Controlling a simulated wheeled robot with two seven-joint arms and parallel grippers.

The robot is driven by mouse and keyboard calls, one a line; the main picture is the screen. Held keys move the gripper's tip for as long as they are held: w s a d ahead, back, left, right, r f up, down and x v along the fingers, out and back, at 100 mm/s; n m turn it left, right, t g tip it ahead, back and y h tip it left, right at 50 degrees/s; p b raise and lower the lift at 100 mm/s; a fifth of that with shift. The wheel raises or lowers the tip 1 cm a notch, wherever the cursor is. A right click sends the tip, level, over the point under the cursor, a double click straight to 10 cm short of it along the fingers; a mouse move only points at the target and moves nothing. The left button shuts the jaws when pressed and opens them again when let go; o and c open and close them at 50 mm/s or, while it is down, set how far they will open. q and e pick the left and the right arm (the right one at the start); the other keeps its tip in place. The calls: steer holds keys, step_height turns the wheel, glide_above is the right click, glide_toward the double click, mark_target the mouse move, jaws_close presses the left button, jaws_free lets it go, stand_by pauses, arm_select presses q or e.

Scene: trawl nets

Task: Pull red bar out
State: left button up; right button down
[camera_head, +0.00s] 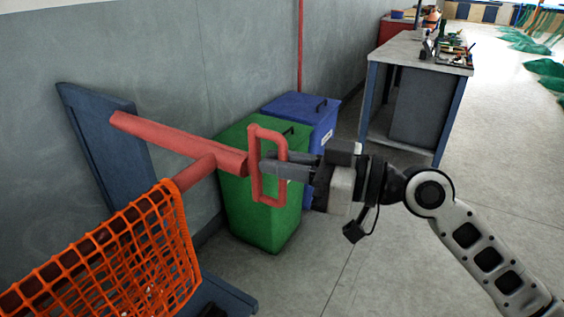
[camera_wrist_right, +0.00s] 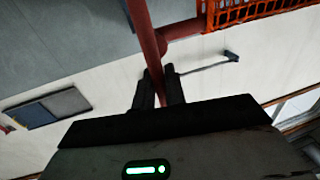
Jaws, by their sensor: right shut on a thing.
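The red bar (camera_head: 180,145) runs out from a dark blue upright panel on the wall, with a red side arm joining it. At its near end is a red rectangular loop handle (camera_head: 254,175). My right gripper (camera_head: 275,166) is shut on the handle, its two fingers reaching in from the right. In the right wrist view the red bar (camera_wrist_right: 143,28) comes down from the top, and the fingers (camera_wrist_right: 159,88) close on the red part between them. My left gripper is not in view.
An orange net (camera_head: 115,262) hangs below the bar at the lower left. A green bin (camera_head: 265,215) and a blue bin (camera_head: 318,118) stand behind the handle by the wall. A workbench (camera_head: 415,55) stands farther back.

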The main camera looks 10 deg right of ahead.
steer(key=c, duration=1.5)
jaws_free()
steer(key=shift+c, duration=0.2)
